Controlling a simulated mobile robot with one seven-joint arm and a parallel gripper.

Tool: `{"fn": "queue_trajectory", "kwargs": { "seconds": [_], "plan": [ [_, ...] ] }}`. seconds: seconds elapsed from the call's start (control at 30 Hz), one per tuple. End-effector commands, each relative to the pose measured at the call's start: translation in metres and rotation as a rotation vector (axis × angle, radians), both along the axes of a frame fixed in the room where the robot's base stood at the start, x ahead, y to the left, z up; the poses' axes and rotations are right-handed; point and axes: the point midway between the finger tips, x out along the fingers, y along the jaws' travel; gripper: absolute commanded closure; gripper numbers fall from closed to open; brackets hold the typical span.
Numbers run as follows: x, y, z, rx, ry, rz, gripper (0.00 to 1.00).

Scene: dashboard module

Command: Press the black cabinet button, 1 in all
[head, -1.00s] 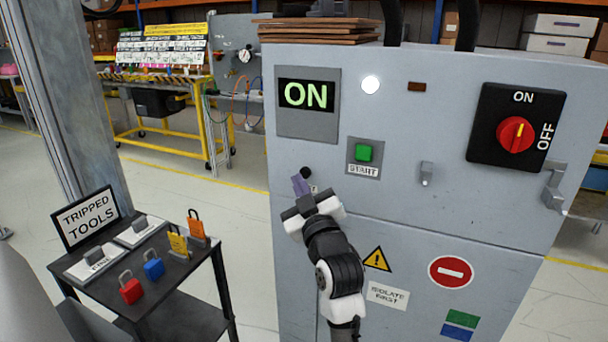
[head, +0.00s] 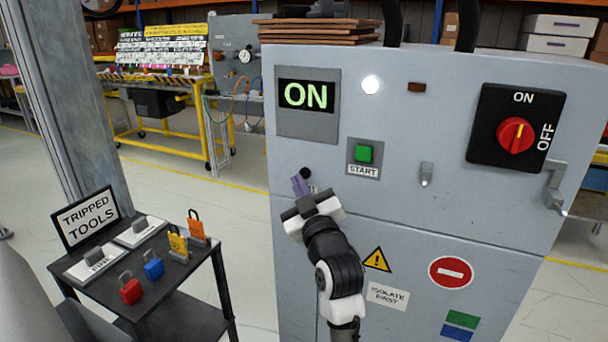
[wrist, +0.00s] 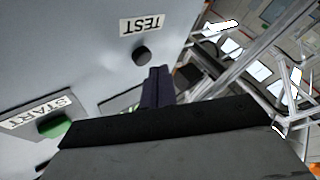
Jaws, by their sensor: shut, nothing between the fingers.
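The black cabinet button (head: 305,172) is a small round knob on the grey cabinet front, below and left of the green START button. In the wrist view the black button (wrist: 141,56) sits beside a label reading TEST, shown upside down. My gripper (head: 300,186) is shut and empty, its purple-grey fingers just below and left of the button in the head view. In the wrist view the fingertips (wrist: 158,72) are close to the button, with a small gap in the picture. Whether they touch it I cannot tell. Most of the label is hidden in the head view.
The cabinet (head: 400,210) carries a green START button (head: 363,153), a lit ON display (head: 307,95), a red rotary switch (head: 515,134) and a small latch (head: 426,174). A black table (head: 190,275) with several padlocks stands at the left.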

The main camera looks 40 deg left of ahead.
Motion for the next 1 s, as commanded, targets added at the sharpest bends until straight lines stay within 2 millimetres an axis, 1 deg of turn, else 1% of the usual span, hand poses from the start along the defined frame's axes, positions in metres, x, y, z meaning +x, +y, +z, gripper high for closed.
{"fn": "queue_trajectory", "kwargs": {
  "seconds": [0.67, 1.0],
  "plan": [
    [0.0002, 0.0000, 0.0000, 0.000, 0.000, 0.000, 1.00],
    [0.0084, 0.0022, -0.0002, 0.000, 0.000, 0.000, 1.00]
  ]
}}
